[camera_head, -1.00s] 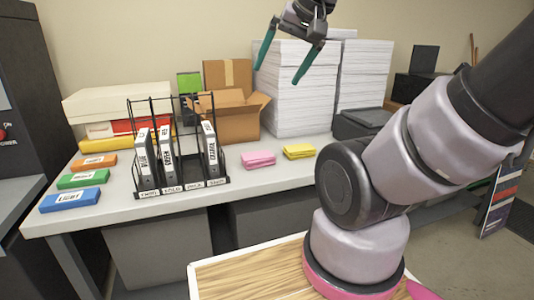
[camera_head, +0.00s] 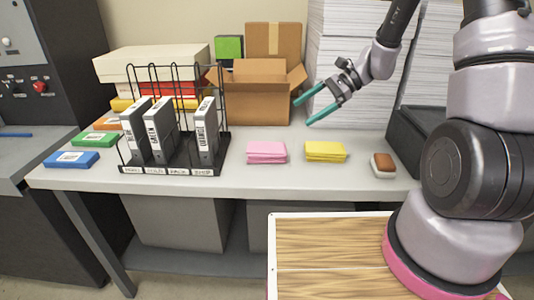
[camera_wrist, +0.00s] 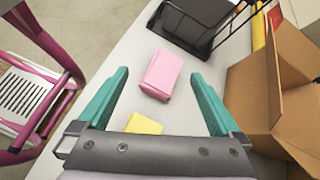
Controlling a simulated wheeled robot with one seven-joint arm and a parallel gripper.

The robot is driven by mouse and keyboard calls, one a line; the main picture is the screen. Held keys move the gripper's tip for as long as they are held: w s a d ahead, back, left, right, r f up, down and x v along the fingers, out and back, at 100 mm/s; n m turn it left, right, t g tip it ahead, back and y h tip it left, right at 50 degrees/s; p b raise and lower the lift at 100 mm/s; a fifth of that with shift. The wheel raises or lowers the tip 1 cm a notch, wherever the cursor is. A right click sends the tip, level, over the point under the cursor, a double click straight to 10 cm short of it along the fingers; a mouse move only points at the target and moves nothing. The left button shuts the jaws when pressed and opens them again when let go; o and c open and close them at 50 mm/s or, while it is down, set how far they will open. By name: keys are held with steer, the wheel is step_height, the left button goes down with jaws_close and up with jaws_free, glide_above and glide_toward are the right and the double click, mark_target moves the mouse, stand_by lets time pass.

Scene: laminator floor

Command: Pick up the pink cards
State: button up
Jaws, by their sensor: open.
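The pink cards (camera_head: 267,152) lie as a small stack on the grey table, between the black wire rack and the yellow cards (camera_head: 325,151). In the wrist view the pink cards (camera_wrist: 161,74) show ahead of and between my fingertips, apart from them. My gripper (camera_head: 308,108) is open and empty. It is above the table, up and to the right of the pink cards in the head view, near the paper stacks. In the wrist view its green fingers (camera_wrist: 160,76) spread wide, with part of the yellow cards (camera_wrist: 145,124) showing between them.
A black wire rack (camera_head: 175,166) with several labelled binders stands left of the cards. An open cardboard box (camera_head: 257,95) and tall paper stacks (camera_head: 345,60) stand behind. A brown-and-white block (camera_head: 383,165) lies right. The table front (camera_head: 230,183) is clear.

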mark_target(265, 148)
steer(key=w+f+m, duration=0.1)
steer(key=f, duration=0.2)
steer(key=a+f+m+y, duration=0.1)
steer(key=f+m, duration=0.1)
steer(key=f, duration=0.2)
steer(key=w+a+f+m+t+y, duration=0.1)
steer(key=f, duration=0.2)
steer(key=shift+w+a+f, duration=0.1)
steer(key=shift+w+f, duration=0.05)
steer(key=shift+w, duration=0.2)
steer(key=shift+m+y, duration=0.3)
steer(key=x, duration=0.5)
steer(key=shift+f+x, duration=0.15)
steer(key=shift+x, duration=1.35)
steer(key=shift+f+x, duration=0.15)
steer(key=shift+x, duration=1.35)
steer(key=shift+s, duration=0.15)
steer(key=c, duration=1.4)
steer(key=shift+r, duration=0.2)
